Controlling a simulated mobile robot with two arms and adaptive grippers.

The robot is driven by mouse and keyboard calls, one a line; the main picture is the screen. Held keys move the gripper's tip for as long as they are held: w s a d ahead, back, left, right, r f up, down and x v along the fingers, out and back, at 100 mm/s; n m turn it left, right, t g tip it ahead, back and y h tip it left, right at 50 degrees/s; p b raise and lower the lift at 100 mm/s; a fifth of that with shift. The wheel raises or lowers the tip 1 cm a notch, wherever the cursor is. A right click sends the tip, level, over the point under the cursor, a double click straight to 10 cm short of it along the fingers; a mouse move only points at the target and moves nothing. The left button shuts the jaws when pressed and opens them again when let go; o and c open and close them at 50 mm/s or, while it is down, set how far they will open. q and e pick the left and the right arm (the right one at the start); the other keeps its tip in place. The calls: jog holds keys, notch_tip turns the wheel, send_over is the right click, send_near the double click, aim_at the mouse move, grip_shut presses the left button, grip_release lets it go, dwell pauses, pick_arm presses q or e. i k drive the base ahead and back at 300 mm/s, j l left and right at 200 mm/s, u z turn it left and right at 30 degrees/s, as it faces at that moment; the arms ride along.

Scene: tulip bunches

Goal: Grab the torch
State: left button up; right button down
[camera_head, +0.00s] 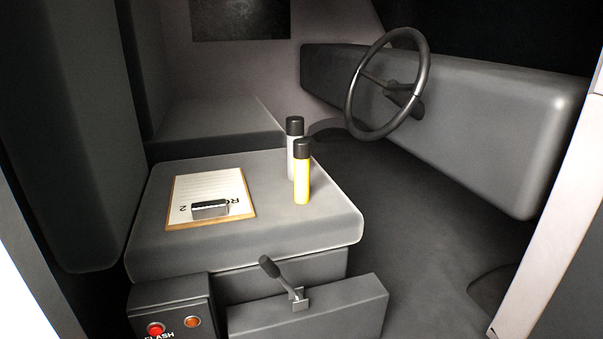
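Two slim upright cylinders with black caps stand on the grey seat (270,232). The front one is a yellow cylinder (302,184); just behind it and slightly left is a pale grey cylinder (291,163), partly hidden by the yellow one. Either could be the torch; I cannot tell which from this view. Neither of my grippers is in view.
A clipboard (180,216) with a printed sheet lies on the seat, a small dark block (210,209) on it. A lever (283,280) and a button box (170,292) stand in front. The steering wheel (349,107) and dashboard (480,125) are at right.

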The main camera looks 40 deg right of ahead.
aim_at(302, 146)
jog(key=j+z, duration=0.1)
jog(key=z, duration=1.05)
